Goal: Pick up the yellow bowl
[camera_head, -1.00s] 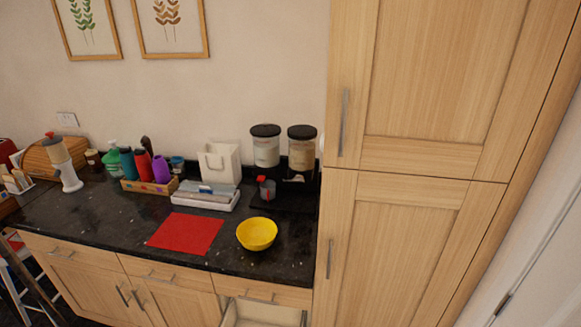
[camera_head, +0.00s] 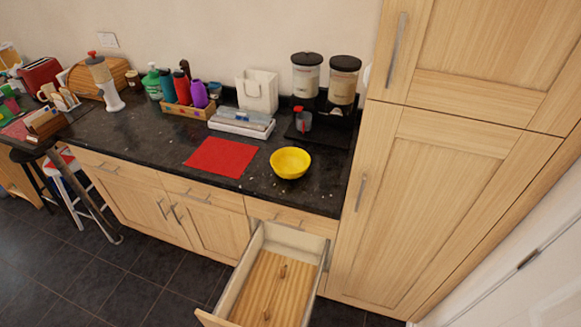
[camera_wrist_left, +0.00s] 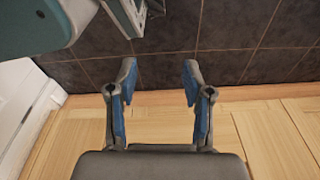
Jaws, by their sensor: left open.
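The yellow bowl (camera_head: 290,163) sits upright on the dark granite counter in the head view, near its front edge and right of the red mat (camera_head: 221,157). It looks empty. My left gripper (camera_wrist_left: 158,80) shows only in the left wrist view. Its two fingers are apart with nothing between them, over dark floor tiles and pale wood. The bowl is not in that wrist view, and neither gripper is in the head view.
An open drawer (camera_head: 272,285) juts out below the bowl. Dispensers (camera_head: 306,76) stand behind it, and a tall cupboard (camera_head: 440,170) closes off the counter's right end. A white box (camera_head: 241,123) and a bottle crate (camera_head: 188,108) stand at the back. Stools (camera_head: 75,185) are at left.

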